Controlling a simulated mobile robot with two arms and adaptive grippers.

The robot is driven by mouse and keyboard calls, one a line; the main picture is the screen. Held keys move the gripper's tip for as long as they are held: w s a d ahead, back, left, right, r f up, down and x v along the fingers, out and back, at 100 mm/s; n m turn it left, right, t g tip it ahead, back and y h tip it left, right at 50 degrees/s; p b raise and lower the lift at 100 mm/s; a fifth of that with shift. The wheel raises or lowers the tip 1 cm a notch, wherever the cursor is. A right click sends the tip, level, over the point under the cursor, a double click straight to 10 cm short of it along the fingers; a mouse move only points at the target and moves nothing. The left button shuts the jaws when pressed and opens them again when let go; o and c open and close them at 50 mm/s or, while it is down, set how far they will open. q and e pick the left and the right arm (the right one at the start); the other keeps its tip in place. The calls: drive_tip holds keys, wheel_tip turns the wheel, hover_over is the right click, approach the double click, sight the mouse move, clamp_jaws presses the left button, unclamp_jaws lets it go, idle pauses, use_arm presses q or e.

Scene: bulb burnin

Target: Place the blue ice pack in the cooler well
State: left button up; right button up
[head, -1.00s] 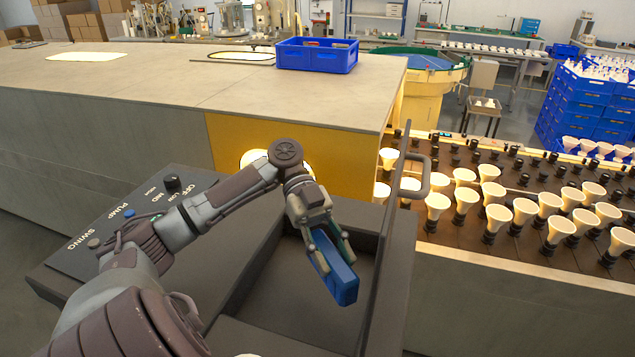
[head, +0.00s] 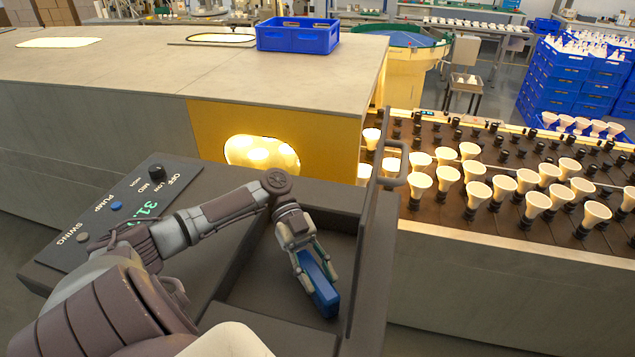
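The blue ice pack (head: 322,291) is a long blue block, tilted, at the dark well of the cooler (head: 265,270). My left gripper (head: 309,268) is shut on it, with a finger along each side of its upper part. The pack's lower end points down toward the well floor; I cannot tell whether it touches the floor. The cooler's panel (head: 120,205) at the left carries a knob, buttons and a green display partly hidden by my arm. My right gripper is not in view.
An upright dark lid with a handle (head: 393,170) stands along the well's right side. A yellow panel with a lit opening (head: 262,153) is behind the cooler. A blue crate (head: 298,36) sits on the counter. Several white bulbs (head: 470,193) stand in a rack at right.

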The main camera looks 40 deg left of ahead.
sight(303, 253)
use_arm(q)
drive_tip(key=o, duration=0.3)
drive_tip(key=shift+o, duration=0.2)
drive_tip(key=shift+a, duration=0.1)
drive_tip(key=shift+w+a+b, duration=0.15)
drive_tip(key=shift+a+b, duration=0.15)
drive_tip(key=shift+b, duration=0.05)
drive_tip(key=b+v, duration=0.3)
drive_tip(key=v, duration=0.3)
drive_tip(key=shift+a+r, duration=0.3)
